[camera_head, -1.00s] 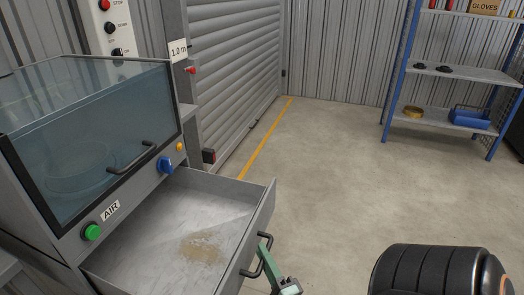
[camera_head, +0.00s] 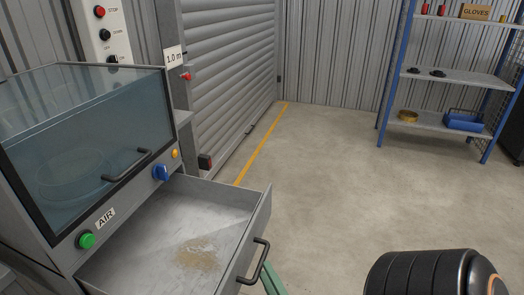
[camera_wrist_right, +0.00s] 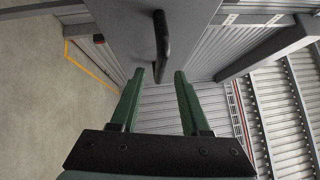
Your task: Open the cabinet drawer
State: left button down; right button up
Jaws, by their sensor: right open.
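The cabinet's grey drawer (camera_head: 150,240) stands pulled out below the glass-fronted cabinet (camera_head: 85,140). Its inside is empty apart from a brownish stain on the floor. The black bar handle (camera_head: 256,262) is on the drawer's front face. In the right wrist view the handle (camera_wrist_right: 161,45) lies just beyond the fingertips, roughly in line with the gap between them. My right gripper (camera_wrist_right: 159,73) is open with nothing between its green fingers. In the head view only a green part of it (camera_head: 272,279) shows beside the handle. My left gripper is not in view.
A green button (camera_head: 87,241), a blue knob (camera_head: 161,172) and a second handle (camera_head: 127,165) are on the cabinet front. A roller shutter (camera_head: 232,75) is behind. A blue-framed shelf (camera_head: 455,75) stands at the back right. The concrete floor between is clear.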

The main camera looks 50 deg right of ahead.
jog(key=v, duration=0.8)
jog(key=shift+s, duration=0.2)
jog(key=shift+a, duration=0.1)
